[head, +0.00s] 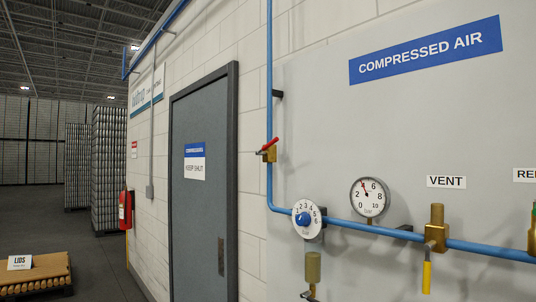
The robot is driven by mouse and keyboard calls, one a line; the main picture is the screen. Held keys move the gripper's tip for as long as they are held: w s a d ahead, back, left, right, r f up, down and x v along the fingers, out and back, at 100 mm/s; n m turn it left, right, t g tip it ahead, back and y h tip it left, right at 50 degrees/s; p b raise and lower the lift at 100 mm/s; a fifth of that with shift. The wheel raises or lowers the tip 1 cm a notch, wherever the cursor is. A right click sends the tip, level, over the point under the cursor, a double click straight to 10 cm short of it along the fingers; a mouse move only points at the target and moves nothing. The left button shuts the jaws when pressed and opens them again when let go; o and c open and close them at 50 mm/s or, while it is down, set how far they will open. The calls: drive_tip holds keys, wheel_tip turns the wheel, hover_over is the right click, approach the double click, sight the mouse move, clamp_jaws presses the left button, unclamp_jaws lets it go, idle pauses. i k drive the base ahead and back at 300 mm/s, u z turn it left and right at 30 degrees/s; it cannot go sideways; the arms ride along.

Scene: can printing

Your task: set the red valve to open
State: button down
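The red valve has a red lever handle (269,146) on a small brass body (270,155). It sits on the upright run of the blue pipe (269,90), just right of the grey door. The handle lies slantwise across the pipe, its right end higher, and does not line up with it. My gripper is not in this view, and nothing is seen touching the valve.
Right of the valve are a blue-knobbed dial (303,219), a pressure gauge (370,198) and a vent valve with a yellow handle (427,277). A fire extinguisher (125,209) hangs left of the door (203,240). A lids pallet (35,272) stands lower left.

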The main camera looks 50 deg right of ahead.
sight(262, 152)
drive_tip(key=u, duration=0.05)
drive_tip(key=i, duration=1)
drive_tip(key=z, duration=0.05)
